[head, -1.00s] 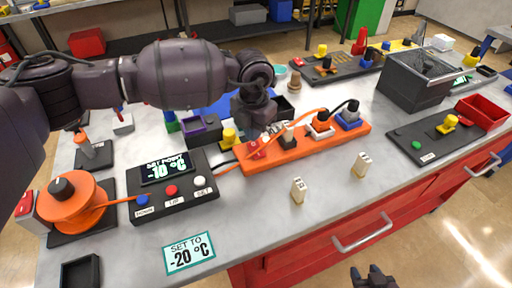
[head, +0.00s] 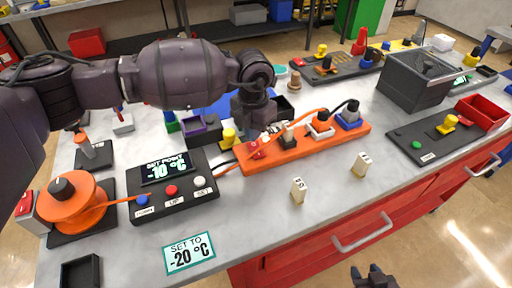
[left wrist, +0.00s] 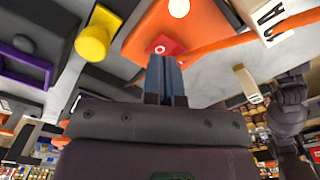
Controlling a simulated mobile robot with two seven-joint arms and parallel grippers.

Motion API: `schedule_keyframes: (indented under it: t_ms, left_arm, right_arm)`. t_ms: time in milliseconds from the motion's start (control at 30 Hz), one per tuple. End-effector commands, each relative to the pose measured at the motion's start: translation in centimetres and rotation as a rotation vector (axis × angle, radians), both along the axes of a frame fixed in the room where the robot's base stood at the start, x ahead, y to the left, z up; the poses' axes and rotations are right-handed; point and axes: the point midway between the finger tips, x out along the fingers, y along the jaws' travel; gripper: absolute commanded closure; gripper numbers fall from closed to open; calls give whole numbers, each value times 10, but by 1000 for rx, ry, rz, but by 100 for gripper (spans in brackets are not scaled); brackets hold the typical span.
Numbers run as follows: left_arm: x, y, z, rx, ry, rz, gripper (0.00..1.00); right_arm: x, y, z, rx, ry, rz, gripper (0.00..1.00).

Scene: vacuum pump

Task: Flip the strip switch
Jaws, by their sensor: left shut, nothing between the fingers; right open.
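The orange power strip (head: 300,146) lies on the grey workbench, with plugs and an orange cord along its top. Its red switch (head: 256,149) is at the left end; in the left wrist view the red switch (left wrist: 164,47) carries a white ring mark. My left gripper (head: 262,140) is shut and empty, its tips pointing down right at the switch. In the left wrist view the closed fingertips (left wrist: 163,62) overlap the switch's edge; whether they touch it is hard to tell. My right gripper (head: 372,276) is open, low at the bottom edge, in front of the red drawers.
A controller box (head: 172,188) reading -10 °C stands left of the strip, near a yellow knob (head: 229,136) and an orange cord reel (head: 73,203). A "SET TO -20 °C" card (head: 189,253) lies at the front. The front middle bench is mostly clear.

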Motion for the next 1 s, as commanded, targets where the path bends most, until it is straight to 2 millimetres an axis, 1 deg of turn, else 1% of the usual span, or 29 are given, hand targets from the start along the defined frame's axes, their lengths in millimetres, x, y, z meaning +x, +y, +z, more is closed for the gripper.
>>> schedule_keyframes:
  t_ms: [267, 700, 1000]
  left_arm:
    - [0, 0, -3, 0, 0, 0, 100]
    - [0, 0, -8, 0, 0, 0, 100]
    - [0, 0, -12, 0, 0, 0, 100]
  right_arm:
    - [-1, 0, -2, 0, 3, 0, 57]
    - [7, 1, -1, 0, -11, 5, 57]
    - [5, 1, -4, 0, -5, 4, 57]
